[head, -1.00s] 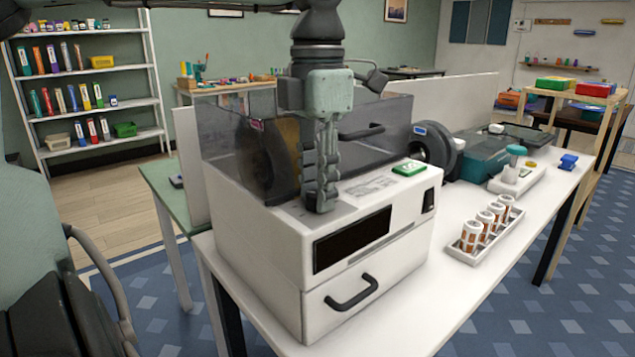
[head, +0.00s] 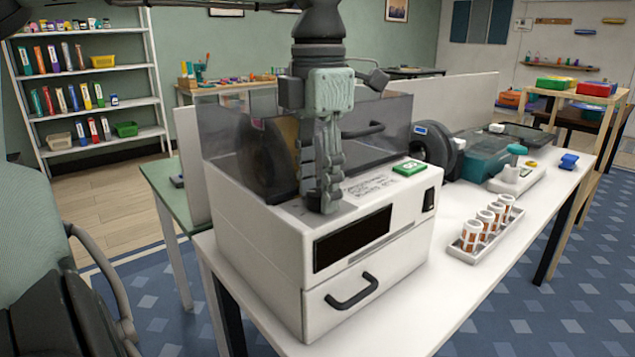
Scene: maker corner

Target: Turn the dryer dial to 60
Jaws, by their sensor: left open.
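The dryer (head: 255,245) is a white box on the white table, with a clear smoky lid, a dark display (head: 352,240) and a drawer handle (head: 351,292) on its front. My left gripper (head: 322,205) points straight down over the dryer's top panel, just behind the display. Its jaws are open and its fingertips are close to the panel. The dial is hidden, apparently behind the fingers, so I cannot see its setting or whether the fingers touch it. My right gripper is not in view.
A tray (head: 466,250) with several orange-and-white jars stands to the right. A dark spool (head: 433,145) and a teal case (head: 480,155) stand behind. The table's front right is clear.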

